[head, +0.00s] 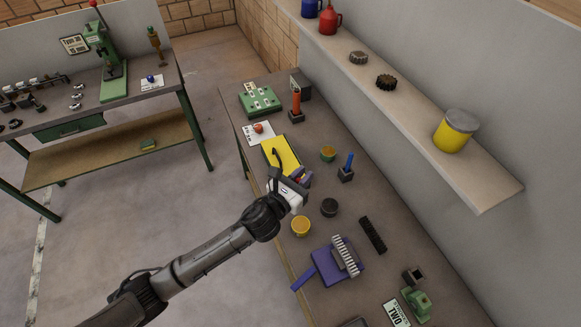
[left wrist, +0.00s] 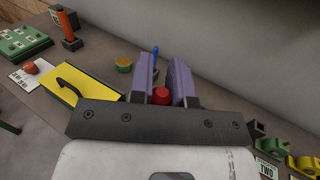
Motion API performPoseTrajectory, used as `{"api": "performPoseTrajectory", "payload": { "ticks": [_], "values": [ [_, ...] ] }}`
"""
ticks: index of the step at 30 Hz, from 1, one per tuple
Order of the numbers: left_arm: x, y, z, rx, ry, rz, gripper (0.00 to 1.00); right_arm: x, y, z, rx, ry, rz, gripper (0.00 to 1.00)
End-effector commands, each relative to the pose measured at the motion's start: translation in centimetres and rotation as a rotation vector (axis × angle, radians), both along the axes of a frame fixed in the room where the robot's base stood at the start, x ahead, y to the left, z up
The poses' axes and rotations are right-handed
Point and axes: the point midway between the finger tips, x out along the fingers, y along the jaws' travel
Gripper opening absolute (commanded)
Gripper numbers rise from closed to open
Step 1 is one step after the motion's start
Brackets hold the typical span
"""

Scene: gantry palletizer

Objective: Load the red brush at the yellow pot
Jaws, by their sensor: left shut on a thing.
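My left gripper (head: 302,177) is over the bench, its purple fingers shut on a small red thing (left wrist: 161,96). Only its rounded red end shows between the fingers in the left wrist view; I take it for the red brush, but its bristles are hidden. A yellow pot (head: 301,226) stands near the bench's front edge, apart from the gripper and below it in the head view. A green pot with a yellow-orange top (head: 328,154) stands beyond the gripper; it also shows in the left wrist view (left wrist: 124,65). My right gripper is not in view.
A blue-handled tool (head: 347,164) stands in a dark holder. A dark pot (head: 329,207), a purple dustpan (head: 325,269) and a black strip (head: 373,235) lie nearby. A yellow board with a black handle (head: 283,151) lies by the gripper. A shelf (head: 410,103) overhangs the bench.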

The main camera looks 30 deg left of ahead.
Motion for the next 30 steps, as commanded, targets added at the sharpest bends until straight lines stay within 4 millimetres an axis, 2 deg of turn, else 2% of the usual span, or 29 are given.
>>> {"api": "performPoseTrajectory", "payload": {
  "ticks": [1,6,13,30],
  "values": [
    [0.4,-0.2,-1.8,0.001,0.004,-0.028,0.0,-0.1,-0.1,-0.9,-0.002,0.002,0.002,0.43],
    [0.9,-1.0,-4.7,-0.004,0.011,-0.121,0.0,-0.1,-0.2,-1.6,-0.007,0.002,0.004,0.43],
    [1.0,-1.4,-6.7,-0.009,0.015,-0.174,0.0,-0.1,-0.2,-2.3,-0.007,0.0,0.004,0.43],
    [1.0,-1.4,-11.5,-0.01,0.015,-0.176,0.0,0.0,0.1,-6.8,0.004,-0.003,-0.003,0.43]
  ]
}}
